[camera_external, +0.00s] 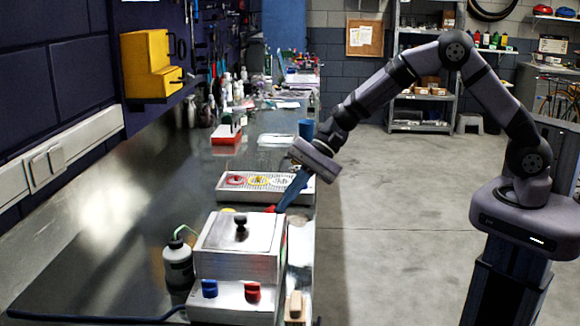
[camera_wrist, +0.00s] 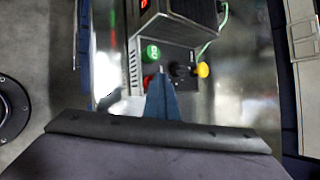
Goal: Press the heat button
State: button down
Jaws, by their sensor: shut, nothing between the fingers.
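A steel box machine (camera_external: 238,262) with a lid and black knob stands on the bench. In the wrist view its control panel (camera_wrist: 193,59) carries a green button (camera_wrist: 151,53), a red button (camera_wrist: 147,81), a black knob (camera_wrist: 179,71) and a yellow button (camera_wrist: 203,70). I cannot read which one is the heat button. My gripper (camera_external: 279,208) is shut and empty, its blue fingers pointing down at the far right corner of the machine. Contact cannot be told.
A bottle (camera_external: 178,265) with a green tube stands left of the machine. A tray (camera_external: 226,192) with coloured items lies behind it. Blue (camera_external: 209,288) and red (camera_external: 252,291) knobs sit on its near face. The bench (camera_external: 110,225) is clear at left.

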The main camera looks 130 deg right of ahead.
jog(key=shift+s+a+f, duration=0.1)
jog(key=shift+a+f, duration=0.05)
jog(key=shift+f, duration=0.3)
jog(key=shift+r, duration=0.3)
notch_tip(320, 180, up, 6)
jog(key=p, duration=0.4)
jog(key=shift+r+p, duration=0.2)
jog(key=shift+p, duration=0.2)
dwell(0.4)
